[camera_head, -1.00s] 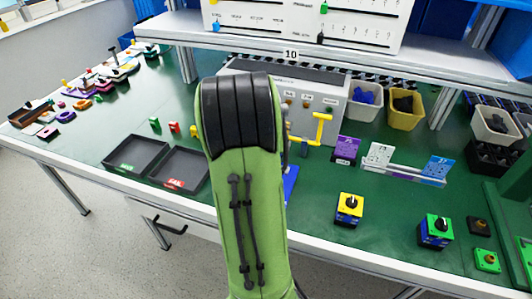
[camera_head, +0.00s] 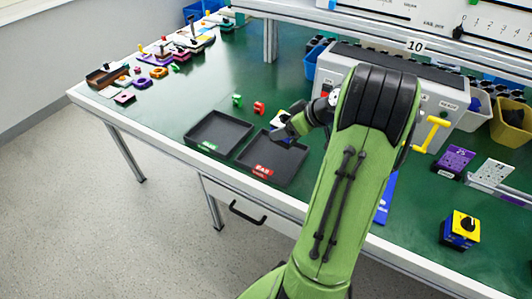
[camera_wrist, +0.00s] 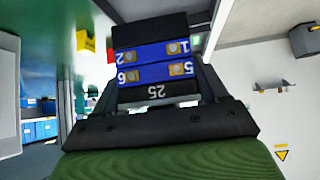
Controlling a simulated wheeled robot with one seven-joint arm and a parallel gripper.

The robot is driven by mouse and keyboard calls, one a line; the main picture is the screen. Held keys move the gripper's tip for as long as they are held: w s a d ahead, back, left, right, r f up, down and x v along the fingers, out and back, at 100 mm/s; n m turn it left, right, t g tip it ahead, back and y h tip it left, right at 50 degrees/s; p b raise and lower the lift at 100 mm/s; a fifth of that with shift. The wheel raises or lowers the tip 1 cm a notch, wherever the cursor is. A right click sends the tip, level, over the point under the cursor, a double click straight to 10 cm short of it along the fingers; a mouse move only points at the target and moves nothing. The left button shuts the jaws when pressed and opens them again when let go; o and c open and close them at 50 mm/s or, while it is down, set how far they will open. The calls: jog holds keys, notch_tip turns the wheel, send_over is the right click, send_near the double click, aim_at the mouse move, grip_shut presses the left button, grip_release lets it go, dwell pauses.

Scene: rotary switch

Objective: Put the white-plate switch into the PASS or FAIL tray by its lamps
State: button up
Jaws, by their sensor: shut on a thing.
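My gripper (camera_head: 288,131) is over the back right part of the tray with the red FAIL label (camera_head: 268,160). It is shut on a switch, whose blue body shows in the wrist view (camera_wrist: 155,73) with numbered terminals, a "25" mark and a black part beyond. The switch's plate is not clearly seen. The tray with a green label, the PASS tray (camera_head: 218,131), lies left of the FAIL tray. Both trays look empty where visible. The grey tester box (camera_head: 436,100) is partly behind my arm, and I cannot read its lamps.
A small green piece (camera_head: 237,100) and a red piece (camera_head: 259,107) stand behind the trays. A yellow handle (camera_head: 431,133) sticks out from the tester. A yellow-plate switch (camera_head: 461,230) stands at right. Coloured parts fill the far left; the table between is clear.

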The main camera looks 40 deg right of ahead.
jog(key=shift+w+a+r+n+y, duration=0.1)
jog(key=shift+a+r+n+y, duration=0.15)
jog(key=shift+n+y, duration=0.2)
jog(key=shift+a+f, duration=0.15)
jog(key=shift+f, duration=0.15)
notch_tip(320, 180, down, 9)
jog(key=b, duration=0.4)
jog(key=shift+f, duration=0.2)
jog(key=shift+r, duration=0.1)
jog(key=o, duration=1.2)
jog(key=shift+c, duration=0.2)
